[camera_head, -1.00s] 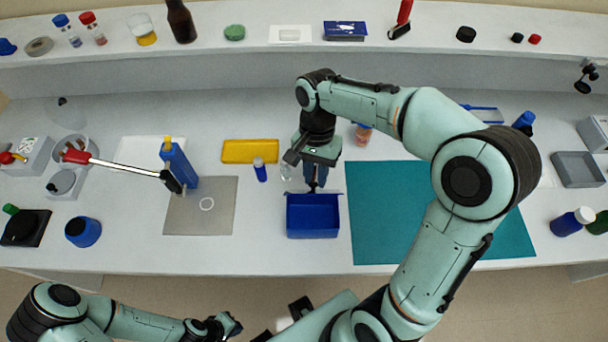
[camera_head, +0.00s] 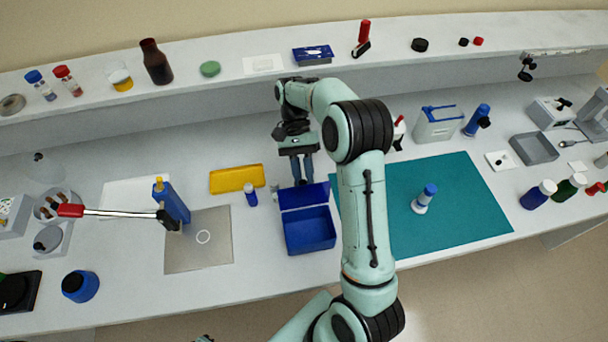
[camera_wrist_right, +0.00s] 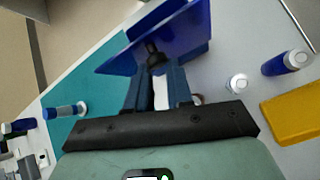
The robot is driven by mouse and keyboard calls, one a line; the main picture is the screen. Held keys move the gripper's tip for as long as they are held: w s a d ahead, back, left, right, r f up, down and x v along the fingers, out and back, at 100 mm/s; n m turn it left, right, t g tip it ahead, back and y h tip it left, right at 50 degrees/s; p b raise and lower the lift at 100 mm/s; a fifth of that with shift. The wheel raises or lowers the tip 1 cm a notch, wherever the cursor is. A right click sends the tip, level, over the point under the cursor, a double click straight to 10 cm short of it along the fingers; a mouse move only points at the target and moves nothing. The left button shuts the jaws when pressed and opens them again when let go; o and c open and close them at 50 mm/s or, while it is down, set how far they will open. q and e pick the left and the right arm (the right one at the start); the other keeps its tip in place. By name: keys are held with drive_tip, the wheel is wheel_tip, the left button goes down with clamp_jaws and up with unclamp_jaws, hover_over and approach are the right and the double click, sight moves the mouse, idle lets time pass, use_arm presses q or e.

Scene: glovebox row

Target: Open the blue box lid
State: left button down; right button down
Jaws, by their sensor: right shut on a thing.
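The blue box (camera_head: 310,232) stands on the bench between the grey plate and the teal mat. Its inside shows from above and looks empty. Its lid (camera_head: 304,196) is raised at the box's back edge. In the right wrist view, the fingers (camera_wrist_right: 155,68) meet at a small dark part on the blue lid (camera_wrist_right: 176,42). The exact grip is partly hidden. Only a small dark bit at the head view's bottom edge may be my left gripper (camera_head: 203,338).
A yellow tray (camera_head: 237,179) and a small blue-capped vial (camera_head: 250,195) stand left of the box. A blue bottle (camera_head: 172,203) is by the grey plate (camera_head: 198,256). A blue-capped bottle (camera_head: 424,199) stands on the teal mat (camera_head: 455,215). My right arm passes over the mat's left part.

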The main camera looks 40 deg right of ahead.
drive_tip(key=shift+w+a+f, duration=0.15)
drive_tip(key=shift+w+a, duration=0.05)
drive_tip(key=shift+a, duration=0.15)
drive_tip(key=c, duration=1.3)
unclamp_jaws()
drive_tip(key=o, duration=0.3)
drive_tip(key=shift+w+a, duration=0.15)
drive_tip(key=shift+d, duration=0.2)
drive_tip(key=shift+s, duration=0.25)
